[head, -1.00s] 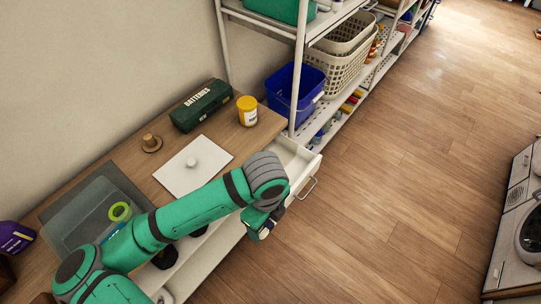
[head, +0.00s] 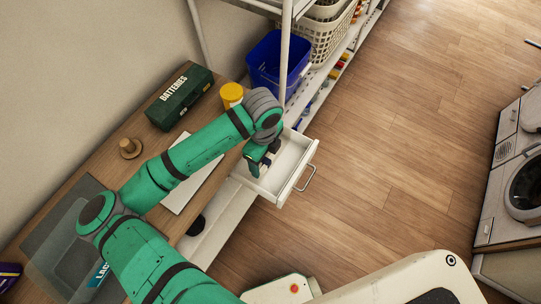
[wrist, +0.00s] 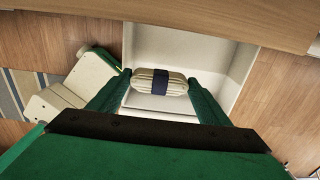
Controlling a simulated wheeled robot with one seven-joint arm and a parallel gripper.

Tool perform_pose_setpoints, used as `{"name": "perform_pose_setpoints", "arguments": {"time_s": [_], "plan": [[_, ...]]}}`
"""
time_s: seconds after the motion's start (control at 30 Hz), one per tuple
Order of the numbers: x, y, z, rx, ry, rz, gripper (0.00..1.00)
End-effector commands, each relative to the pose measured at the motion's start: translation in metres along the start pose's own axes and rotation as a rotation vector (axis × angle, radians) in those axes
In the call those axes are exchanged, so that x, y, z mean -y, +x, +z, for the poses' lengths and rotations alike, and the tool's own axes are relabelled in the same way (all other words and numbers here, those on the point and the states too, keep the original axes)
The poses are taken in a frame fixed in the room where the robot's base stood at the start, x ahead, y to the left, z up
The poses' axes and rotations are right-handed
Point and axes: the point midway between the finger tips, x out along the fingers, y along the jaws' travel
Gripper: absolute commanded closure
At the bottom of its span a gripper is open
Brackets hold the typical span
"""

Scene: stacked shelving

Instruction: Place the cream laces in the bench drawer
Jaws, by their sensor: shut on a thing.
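The cream laces (wrist: 142,82) are a flat bundle with a dark blue band around the middle, in the wrist view. My gripper (wrist: 160,84) is shut on the bundle, one green finger at each end. The bundle shows against the inside of the white bench drawer (wrist: 212,55); its height above the drawer floor I cannot tell. In the head view the drawer (head: 294,160) is pulled open from the bench and looks empty where I can see in. My gripper (head: 260,163) is over its left part there, pointing down, and the laces are hidden.
On the wooden bench stand a batteries box (head: 181,96), a yellow-lidded jar (head: 231,94) and a round wooden peg (head: 130,147). A white board (head: 196,190) lies partly under my arm. A shelf post (head: 287,55) and blue basket (head: 280,62) stand just behind the drawer.

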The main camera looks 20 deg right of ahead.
Motion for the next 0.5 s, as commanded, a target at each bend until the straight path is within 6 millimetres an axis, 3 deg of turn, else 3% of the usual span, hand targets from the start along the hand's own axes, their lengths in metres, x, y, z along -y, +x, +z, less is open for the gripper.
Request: {"name": "perform_pose_setpoints", "arguments": {"time_s": [0.23, 0.5], "plan": [[0.035, 0.040, 0.005, -0.001, 0.003, 0.003, 0.50], [0.049, 0.057, 0.008, -0.001, 0.004, 0.001, 0.50]]}}
